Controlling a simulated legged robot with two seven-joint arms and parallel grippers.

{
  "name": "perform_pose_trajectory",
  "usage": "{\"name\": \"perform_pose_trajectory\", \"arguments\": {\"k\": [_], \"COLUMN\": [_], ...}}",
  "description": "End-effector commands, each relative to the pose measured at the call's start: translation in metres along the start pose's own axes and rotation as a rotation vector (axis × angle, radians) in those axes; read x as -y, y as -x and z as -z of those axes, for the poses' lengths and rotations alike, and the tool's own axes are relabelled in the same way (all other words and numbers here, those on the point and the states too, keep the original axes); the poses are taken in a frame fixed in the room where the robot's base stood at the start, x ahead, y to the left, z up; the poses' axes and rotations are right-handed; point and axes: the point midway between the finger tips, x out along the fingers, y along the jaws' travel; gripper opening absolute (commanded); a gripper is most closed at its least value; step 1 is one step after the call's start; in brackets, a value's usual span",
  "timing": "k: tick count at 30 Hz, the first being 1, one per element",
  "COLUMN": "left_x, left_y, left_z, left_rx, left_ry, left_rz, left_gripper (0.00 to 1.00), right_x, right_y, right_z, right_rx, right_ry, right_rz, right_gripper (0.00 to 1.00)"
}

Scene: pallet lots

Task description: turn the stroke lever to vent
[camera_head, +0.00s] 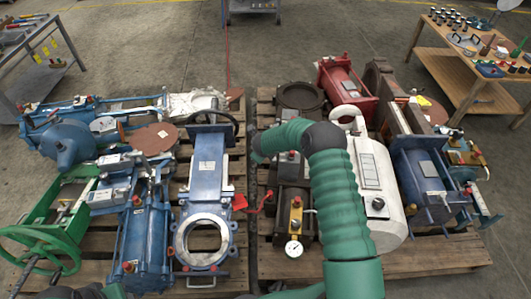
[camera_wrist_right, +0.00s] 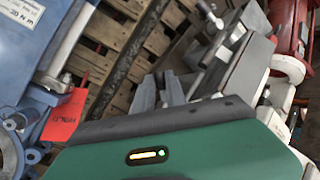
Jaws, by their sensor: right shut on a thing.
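My right arm reaches in over the middle of the pallets in the head view. My right gripper (camera_head: 256,155) is at the gap between the blue gate valve (camera_head: 207,165) and the dark actuator (camera_head: 291,205). In the right wrist view its two grey fingers (camera_wrist_right: 160,88) are close together beside a grey box-shaped body (camera_wrist_right: 238,68) with silver fittings. The fingers are shut on what I take to be the stroke lever, which is mostly hidden by them. I cannot read its position or any vent mark. My left gripper does not show.
A red tag (camera_head: 240,202) hangs by the blue valve; it also shows in the right wrist view (camera_wrist_right: 66,117). A white cylinder (camera_head: 377,185) stands close right of my arm. Green (camera_head: 60,210) and blue units crowd the left pallet. Tables stand at the back.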

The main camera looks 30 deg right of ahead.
Motion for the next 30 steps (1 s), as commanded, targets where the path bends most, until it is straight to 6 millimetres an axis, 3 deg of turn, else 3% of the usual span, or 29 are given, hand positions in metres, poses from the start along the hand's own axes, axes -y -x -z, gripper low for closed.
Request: {"name": "perform_pose_trajectory", "arguments": {"k": [14,30], "left_x": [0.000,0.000], "left_y": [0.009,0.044], "left_z": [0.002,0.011], "left_rx": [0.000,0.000], "left_ry": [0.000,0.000], "left_rz": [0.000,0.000], "left_gripper": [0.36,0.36], "right_x": [-0.002,-0.013], "right_y": [0.003,0.011], "right_z": [0.001,0.006], "right_rx": [0.022,0.191], "right_ry": [0.045,0.368], "right_rz": [-0.021,-0.156], "right_gripper": [0.00,0.00]}}
